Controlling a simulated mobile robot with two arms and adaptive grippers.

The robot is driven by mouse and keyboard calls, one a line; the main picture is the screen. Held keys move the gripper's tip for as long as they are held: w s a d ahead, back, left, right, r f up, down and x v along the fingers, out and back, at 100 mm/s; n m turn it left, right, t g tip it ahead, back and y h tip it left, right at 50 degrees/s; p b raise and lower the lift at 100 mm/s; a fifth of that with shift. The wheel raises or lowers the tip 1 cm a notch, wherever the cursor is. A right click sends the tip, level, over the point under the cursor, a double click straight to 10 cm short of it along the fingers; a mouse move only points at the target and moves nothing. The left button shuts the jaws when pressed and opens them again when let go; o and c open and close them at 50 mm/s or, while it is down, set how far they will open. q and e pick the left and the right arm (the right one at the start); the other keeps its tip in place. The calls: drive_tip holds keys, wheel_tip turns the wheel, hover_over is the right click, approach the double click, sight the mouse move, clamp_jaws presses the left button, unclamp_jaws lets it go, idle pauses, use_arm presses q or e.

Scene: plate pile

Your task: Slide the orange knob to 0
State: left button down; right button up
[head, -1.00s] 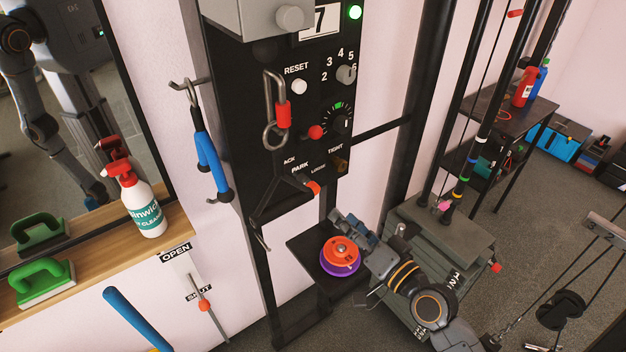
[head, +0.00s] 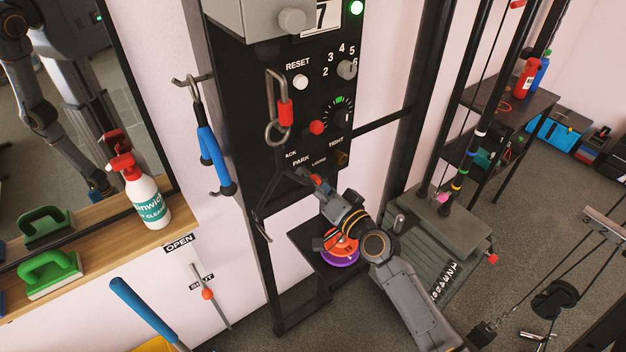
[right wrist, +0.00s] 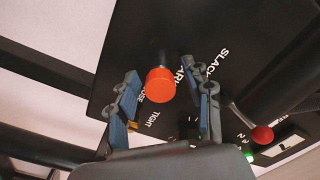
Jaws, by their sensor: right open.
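An orange knob (head: 316,178) sits on a lever at the black panel, below the PARK and LOOSE labels. In the right wrist view the round orange knob (right wrist: 160,86) appears between the two blue-padded fingers, with gaps on both sides. My right gripper (head: 324,190) is open at this knob and partly covers it in the head view; its open fingers (right wrist: 167,98) also show in the right wrist view. I cannot make out a 0 mark by the knob. Another orange-red knob (head: 208,294) is on the OPEN/SHUT slider on the wall. My left gripper is not in view.
A red knob (head: 317,127) and a dial (head: 345,117) are higher on the panel. A carabiner (head: 279,110) hangs in front of it. An orange disc (head: 343,243) on a purple one rests on a low black shelf (head: 304,238). A grey weight stack (head: 440,236) stands right.

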clamp_jaws()
drive_tip(key=shift+v, duration=1.3)
drive_tip(key=shift+c, duration=2.4)
unclamp_jaws()
drive_tip(key=shift+f, duration=0.1)
drive_tip(key=o, duration=0.5)
drive_tip(key=shift+d, duration=0.1)
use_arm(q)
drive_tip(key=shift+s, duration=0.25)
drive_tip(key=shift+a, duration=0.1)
use_arm(e)
drive_tip(key=v, duration=1.2)
drive_tip(key=shift+s, duration=0.1)
